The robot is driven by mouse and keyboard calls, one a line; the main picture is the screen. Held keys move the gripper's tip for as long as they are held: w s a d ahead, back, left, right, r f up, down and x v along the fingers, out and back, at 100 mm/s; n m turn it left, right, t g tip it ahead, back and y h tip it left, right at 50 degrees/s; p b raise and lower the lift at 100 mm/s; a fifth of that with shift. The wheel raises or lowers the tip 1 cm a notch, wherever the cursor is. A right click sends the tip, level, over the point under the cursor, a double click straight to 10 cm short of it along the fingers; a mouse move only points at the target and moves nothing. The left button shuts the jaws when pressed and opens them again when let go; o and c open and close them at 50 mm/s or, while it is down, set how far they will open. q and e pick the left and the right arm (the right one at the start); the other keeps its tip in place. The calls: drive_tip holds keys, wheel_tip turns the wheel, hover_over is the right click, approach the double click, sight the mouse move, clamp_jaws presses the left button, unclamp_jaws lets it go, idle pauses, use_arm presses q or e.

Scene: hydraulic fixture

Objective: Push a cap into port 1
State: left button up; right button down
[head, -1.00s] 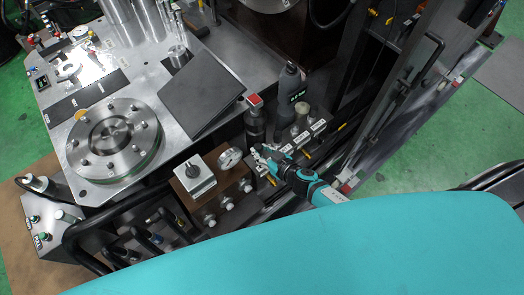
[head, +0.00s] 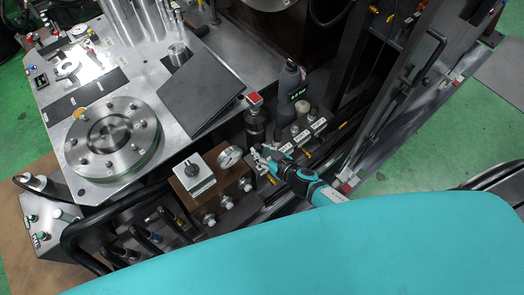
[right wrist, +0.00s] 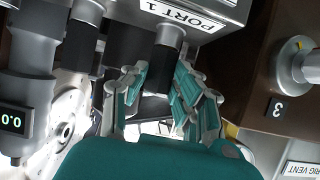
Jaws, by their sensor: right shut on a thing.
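The port 1 block, labelled "PORT 1" (right wrist: 193,15), is at the top of the right wrist view, with a metal fitting (right wrist: 172,35) standing out from it. A dark cylindrical cap (right wrist: 155,77) sits at the fitting's end, in line with it. Whether it is fully seated I cannot tell. My right gripper (right wrist: 161,84) has its fingers on both sides of the cap and is shut on it. In the head view my right gripper (head: 268,160) is at the near end of the row of ports; the cap is too small to make out there. My left gripper is not in view.
A pressure gauge (head: 230,157) and a brown valve block (head: 205,197) stand left of the gripper. A dark handheld device (head: 289,85) and a red-topped post (head: 255,113) stand behind it. Dark frame posts rise on the right. A digital readout (right wrist: 14,121) is close at left.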

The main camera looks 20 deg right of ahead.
drive_tip(key=shift+f, duration=0.15)
drive_tip(key=c, duration=1)
unclamp_jaws()
drive_tip(key=shift+o, duration=0.2)
drive_tip(key=v, duration=1.2)
drive_tip(key=s+d+f+g+h, duration=0.1)
drive_tip(key=s+d+f+g, duration=0.1)
drive_tip(key=s+f, duration=0.35)
drive_tip(key=s+d+f+m+g+h, duration=0.1)
drive_tip(key=s+d+f+g+h, duration=0.15)
drive_tip(key=f, duration=0.65)
drive_tip(key=s+d+f+g+h, duration=0.1)
drive_tip(key=s+d+f, duration=0.1)
drive_tip(key=s+f, duration=0.35)
drive_tip(key=s+a+f+g, duration=0.1)
drive_tip(key=s+f+g, duration=0.1)
drive_tip(key=s+f, duration=0.3)
drive_tip(key=s+a+f+g, duration=0.1)
drive_tip(key=s+f+g, duration=0.2)
drive_tip(key=s, duration=0.9)
wheel_tip(320, 180, down, 3)
drive_tip(key=shift+s+a+f+m, duration=0.1)
drive_tip(key=shift+s+a+m, duration=0.1)
drive_tip(key=shift+s+m, duration=0.15)
